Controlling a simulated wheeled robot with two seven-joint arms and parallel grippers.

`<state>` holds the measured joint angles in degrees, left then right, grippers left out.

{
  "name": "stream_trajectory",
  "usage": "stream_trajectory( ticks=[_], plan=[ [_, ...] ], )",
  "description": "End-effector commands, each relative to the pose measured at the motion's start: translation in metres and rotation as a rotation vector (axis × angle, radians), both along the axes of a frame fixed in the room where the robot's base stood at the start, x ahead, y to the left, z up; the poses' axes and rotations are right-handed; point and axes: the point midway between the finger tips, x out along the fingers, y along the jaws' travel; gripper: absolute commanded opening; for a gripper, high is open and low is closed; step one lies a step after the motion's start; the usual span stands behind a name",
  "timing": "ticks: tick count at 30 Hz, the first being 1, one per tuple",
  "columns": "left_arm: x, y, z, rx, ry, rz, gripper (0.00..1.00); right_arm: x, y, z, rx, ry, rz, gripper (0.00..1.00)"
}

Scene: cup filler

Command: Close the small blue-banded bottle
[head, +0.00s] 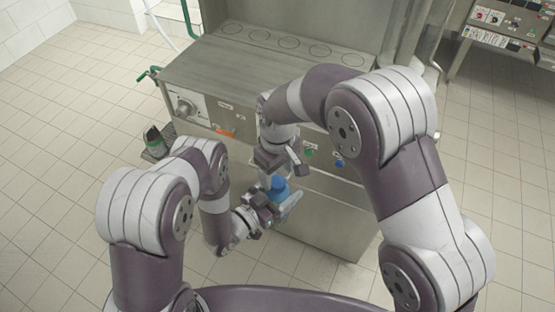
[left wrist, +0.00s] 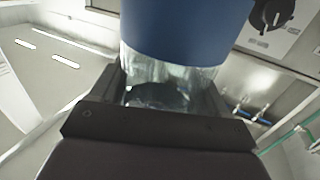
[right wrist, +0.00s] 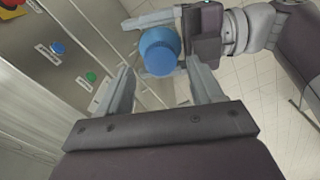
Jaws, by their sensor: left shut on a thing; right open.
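The small bottle (head: 278,184) shows a blue upper part with a rounded blue top in the head view. In the left wrist view its blue part (left wrist: 185,28) sits above a clear, glassy body (left wrist: 165,70). My left gripper (head: 272,205) is shut on the clear body and holds the bottle roughly upright in front of the machine. My right gripper (head: 283,168) is open and empty just above the bottle. In the right wrist view the blue top (right wrist: 160,50) lies beyond and between the open fingers. I cannot tell whether the blue top is a separate lid.
The steel filling machine (head: 270,75) stands close behind both grippers. Its front has a green button (right wrist: 91,77), a blue button (right wrist: 57,47) and a dark knob (left wrist: 272,14). A dark container (head: 154,139) stands on a side ledge at left. The tiled floor around is clear.

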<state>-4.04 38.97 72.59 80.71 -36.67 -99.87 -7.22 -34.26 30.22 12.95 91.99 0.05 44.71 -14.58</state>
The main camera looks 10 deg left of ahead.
Motion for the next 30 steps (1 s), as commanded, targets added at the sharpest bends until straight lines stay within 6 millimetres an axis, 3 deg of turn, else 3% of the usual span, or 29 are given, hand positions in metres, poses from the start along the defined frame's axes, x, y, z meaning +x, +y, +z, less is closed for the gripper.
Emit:
stream_trajectory(
  ticks=[6, 17, 22, 23, 27, 30],
  plan=[
    [0.001, 0.000, 0.001, -0.001, -0.002, 0.000, 0.00, 0.000, 0.000, -0.025, -0.002, 0.001, 0.000, 0.66],
    [0.000, 0.000, 0.001, -0.001, -0.002, 0.000, 0.00, 0.000, 0.000, -0.029, 0.000, 0.000, 0.000, 0.66],
    [0.000, 0.000, 0.001, -0.001, -0.002, 0.000, 0.00, 0.000, 0.000, -0.029, 0.000, 0.000, 0.000, 0.10],
    [0.000, 0.000, 0.001, -0.001, -0.002, 0.000, 0.00, 0.000, 0.000, -0.029, 0.000, 0.000, 0.000, 0.06],
    [0.000, 0.000, 0.001, -0.001, -0.002, 0.000, 0.00, 0.000, 0.000, -0.029, 0.000, 0.000, -0.003, 0.06],
    [0.000, 0.000, 0.001, -0.001, -0.002, 0.000, 0.00, 0.000, 0.000, -0.029, 0.000, 0.000, -0.119, 0.06]
  ],
)
